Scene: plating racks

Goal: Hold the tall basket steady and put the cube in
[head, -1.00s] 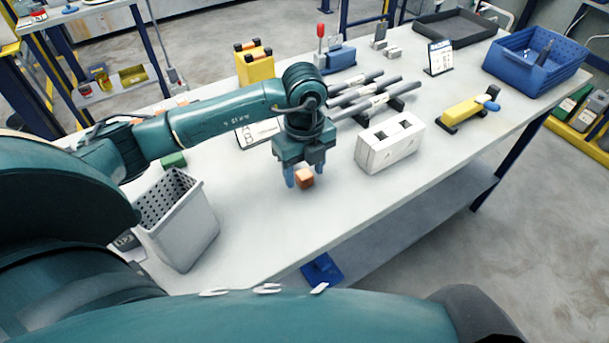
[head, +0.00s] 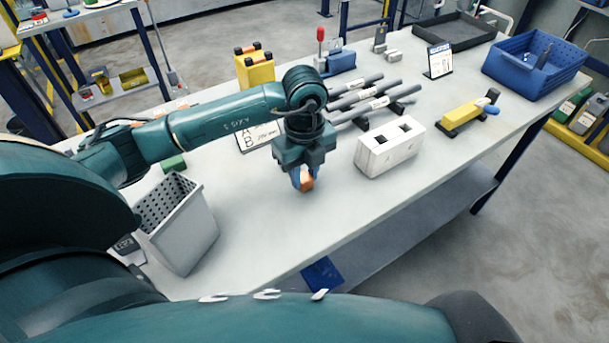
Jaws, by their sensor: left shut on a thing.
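The orange cube (head: 307,185) is near the middle of the white table, between the fingers of my left gripper (head: 303,181). The gripper points down and is shut on the cube. I cannot tell whether the cube still touches the table top. The tall basket (head: 188,238) is light grey with perforated walls and stands upright at the table's near left edge, to the left of the cube and apart from it. Its inner far wall shows, but its floor is hidden. My right gripper is not in view.
A white block with two square holes (head: 389,149) stands right of the gripper. Grey rods on a rack (head: 360,92) lie behind it. A yellow tool (head: 462,114) and a blue bin (head: 536,66) are farther right. The table between cube and basket is clear.

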